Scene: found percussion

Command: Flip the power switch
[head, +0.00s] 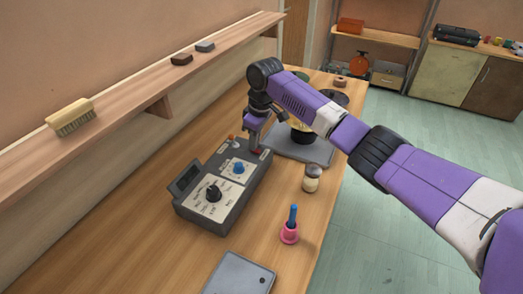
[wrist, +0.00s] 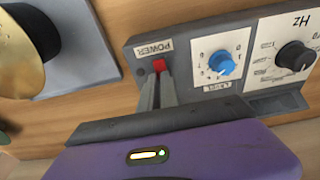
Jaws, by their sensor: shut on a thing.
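The power switch is a small red lever (wrist: 159,66) beside a "POWER" label (wrist: 154,48) at one end of a dark grey control box (head: 222,190). In the head view the box lies on the wooden bench, and the switch is at its far end. My gripper (wrist: 159,84) is at the switch, with its two grey fingers close together and their tips at the red lever. In the head view my gripper (head: 257,148) reaches down over the box's far end. The fingers partly hide the switch, so which way it is set cannot be told.
The box also carries a blue knob (wrist: 222,64) and a black knob (wrist: 295,57). Near it are a grey plate (head: 290,146) with a bowl-like object, a small jar (head: 312,178), a pink bell-shaped thing (head: 289,233) and a grey case (head: 240,275). A wall shelf (head: 130,85) runs along the left.

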